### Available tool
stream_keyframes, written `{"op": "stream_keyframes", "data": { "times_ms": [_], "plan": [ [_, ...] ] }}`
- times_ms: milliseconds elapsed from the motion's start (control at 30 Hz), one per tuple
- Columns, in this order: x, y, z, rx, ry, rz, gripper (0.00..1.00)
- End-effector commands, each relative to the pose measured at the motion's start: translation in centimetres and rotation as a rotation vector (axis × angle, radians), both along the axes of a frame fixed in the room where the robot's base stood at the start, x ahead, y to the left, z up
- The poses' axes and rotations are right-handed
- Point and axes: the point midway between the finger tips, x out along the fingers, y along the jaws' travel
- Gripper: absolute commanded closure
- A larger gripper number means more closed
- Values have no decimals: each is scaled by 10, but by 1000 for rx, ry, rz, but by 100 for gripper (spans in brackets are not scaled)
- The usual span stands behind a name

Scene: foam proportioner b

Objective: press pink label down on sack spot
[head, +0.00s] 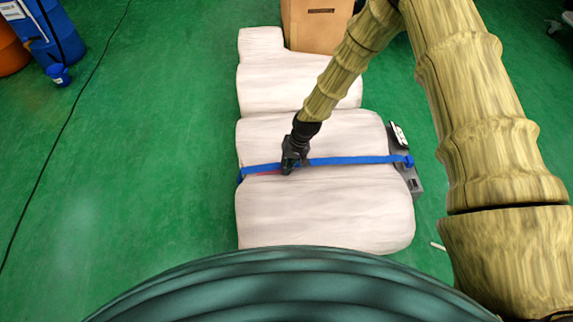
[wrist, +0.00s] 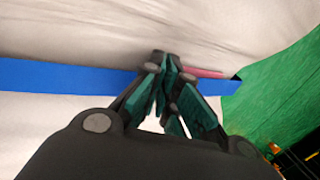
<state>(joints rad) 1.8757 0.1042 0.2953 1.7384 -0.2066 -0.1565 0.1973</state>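The sack (head: 320,215) is a large, pale, wrinkled sack lying on the floor with a blue strap (head: 345,160) across it. In the wrist view the pink label (wrist: 205,73) lies just right of the fingertips (wrist: 166,64), beside the blue strap. My fingers are together at their tips, down at the sack by the strap. They hide part of the label, and I cannot tell whether any of it is between them.
More pale sacks (head: 285,85) lie beyond, with a cardboard box (head: 317,25) behind them. A grey device (head: 405,160) stands at the sack's right edge. Blue (head: 58,35) and orange (head: 10,50) drums stand far left. The green floor on the left is mostly clear, crossed by a dark cable.

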Motion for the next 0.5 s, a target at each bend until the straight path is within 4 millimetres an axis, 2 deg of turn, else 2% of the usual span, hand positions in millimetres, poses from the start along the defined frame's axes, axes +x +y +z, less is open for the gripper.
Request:
{"op": "stream_keyframes", "data": {
  "times_ms": [100,267,500],
  "plan": [
    [0,0,-2,0,0,0,100],
    [0,0,-2,0,0,0,70],
    [0,0,-2,0,0,0,70]
  ]
}}
